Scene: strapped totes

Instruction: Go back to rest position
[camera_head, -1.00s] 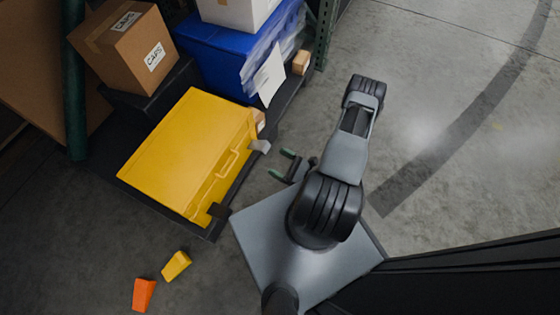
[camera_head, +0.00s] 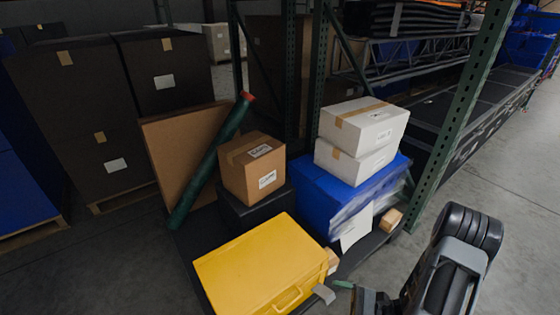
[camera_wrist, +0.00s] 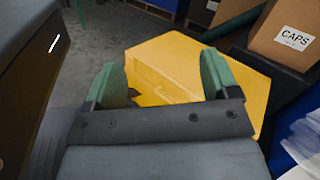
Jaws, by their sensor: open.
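My gripper is at the bottom of the head view, where only a green fingertip and part of its dark body show beside the yellow case. In the wrist view my gripper (camera_wrist: 163,85) is open, its two green fingers apart with nothing held between them. The yellow case (camera_head: 258,268) lies shut on a low dark platform, its handle towards me. In the wrist view the yellow case (camera_wrist: 178,62) shows behind and between the fingers. I cannot tell whether a finger touches it.
A brown CAPS box (camera_head: 252,168) stands on a black tote (camera_head: 255,210) behind the case. A blue strapped tote (camera_head: 320,205) carries two white boxes (camera_head: 363,127). A green roll (camera_head: 208,165) leans at the left. A green rack upright (camera_head: 465,110) stands right. The floor at far right is clear.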

